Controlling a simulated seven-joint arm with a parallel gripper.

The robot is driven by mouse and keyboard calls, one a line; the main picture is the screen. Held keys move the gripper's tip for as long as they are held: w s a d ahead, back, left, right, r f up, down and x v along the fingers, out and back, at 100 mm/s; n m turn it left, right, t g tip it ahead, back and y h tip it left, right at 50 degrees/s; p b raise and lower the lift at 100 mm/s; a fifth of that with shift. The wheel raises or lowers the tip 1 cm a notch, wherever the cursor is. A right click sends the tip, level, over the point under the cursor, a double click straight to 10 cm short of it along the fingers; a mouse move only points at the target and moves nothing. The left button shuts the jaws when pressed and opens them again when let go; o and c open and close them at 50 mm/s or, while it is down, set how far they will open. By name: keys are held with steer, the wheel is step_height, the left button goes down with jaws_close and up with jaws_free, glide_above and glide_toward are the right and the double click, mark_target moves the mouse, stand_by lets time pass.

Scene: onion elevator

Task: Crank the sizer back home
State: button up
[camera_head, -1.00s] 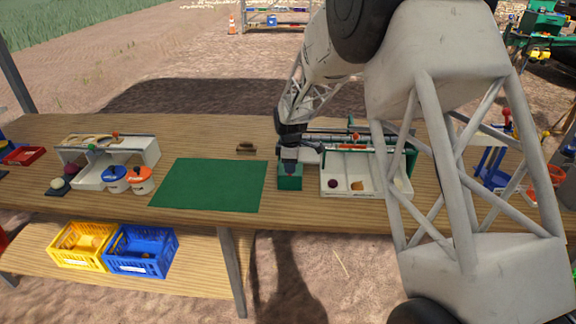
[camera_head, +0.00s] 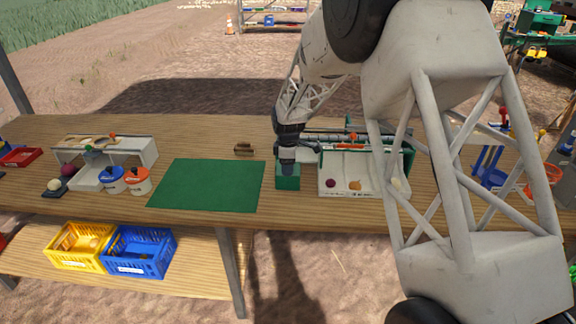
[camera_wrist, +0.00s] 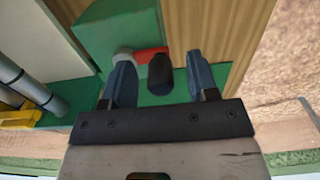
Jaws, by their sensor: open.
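A green box (camera_head: 288,183) stands at the left end of the onion machine (camera_head: 362,172). The wrist view shows the green box (camera_wrist: 115,30) with a grey hub (camera_wrist: 124,56), a short red crank arm (camera_wrist: 151,52) and a dark knob (camera_wrist: 160,75). My gripper (camera_head: 287,167) is above the box, pointing down. In the wrist view my gripper (camera_wrist: 158,66) is open, with the dark knob between its two blue-grey fingers. A gap shows on both sides of the knob. The sizer itself is not clearly distinguishable.
A white tray (camera_head: 345,194) at the machine's front holds a few onions. A green mat (camera_head: 207,184) lies left of the box. Farther left are a white holed stand (camera_head: 147,152) and lidded tubs (camera_head: 137,182). Yellow (camera_head: 60,252) and blue crates (camera_head: 138,250) sit on a lower shelf.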

steer(key=shift+r, duration=0.1)
steer(key=shift+r, duration=3.4)
